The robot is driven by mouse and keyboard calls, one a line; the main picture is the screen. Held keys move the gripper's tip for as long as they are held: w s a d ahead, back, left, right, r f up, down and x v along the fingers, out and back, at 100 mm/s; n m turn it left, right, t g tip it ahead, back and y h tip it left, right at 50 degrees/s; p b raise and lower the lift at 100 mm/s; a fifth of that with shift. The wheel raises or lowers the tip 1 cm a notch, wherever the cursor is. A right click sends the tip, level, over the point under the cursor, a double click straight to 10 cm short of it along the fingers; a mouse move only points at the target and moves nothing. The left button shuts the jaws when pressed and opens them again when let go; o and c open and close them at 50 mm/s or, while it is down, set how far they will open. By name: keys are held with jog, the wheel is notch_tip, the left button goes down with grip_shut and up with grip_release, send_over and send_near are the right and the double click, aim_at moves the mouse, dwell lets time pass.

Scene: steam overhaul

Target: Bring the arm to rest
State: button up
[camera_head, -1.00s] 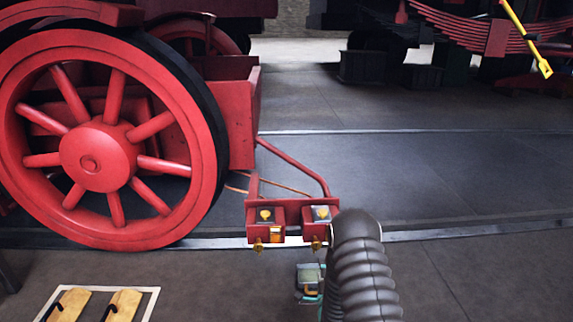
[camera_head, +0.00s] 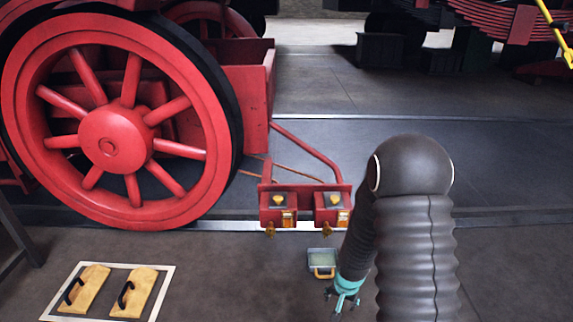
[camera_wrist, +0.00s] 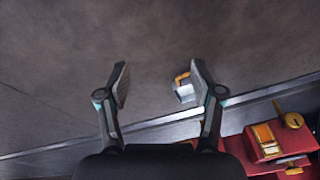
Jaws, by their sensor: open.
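My gripper (camera_head: 343,296) hangs at the end of my dark ribbed arm in the head view, at the lower right of the middle. In the wrist view my gripper (camera_wrist: 158,88) shows two fingers spread wide apart with nothing between them. A small grey box with a yellow handle (camera_head: 322,262) sits on the floor just beyond the gripper. It also shows in the wrist view, where this box (camera_wrist: 184,90) appears beside the right finger, apart from the grip as far as I can tell.
A red spoked wheel (camera_head: 108,147) stands on the rail at left. Two red boxes with yellow knobs (camera_head: 279,210) hang on a red bracket near my arm. Two wooden blocks with black handles (camera_head: 86,290) lie in a white floor outline. Floor at right is clear.

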jog(key=s+r+n+t+p, duration=0.1)
jog(key=s+r, duration=0.6)
jog(key=r, duration=0.8)
jog(key=s+r+n+t+p, duration=0.1)
jog(key=s+r+p, duration=0.3)
jog(key=s+r, duration=0.4)
jog(key=s+r+n+t+p, duration=0.1)
jog(key=s+r, duration=0.7)
jog(key=r, duration=1.4)
jog(key=shift+a+r+n+p, duration=0.2)
jog(key=shift+n+p, duration=0.5)
jog(key=shift+p, duration=0.45)
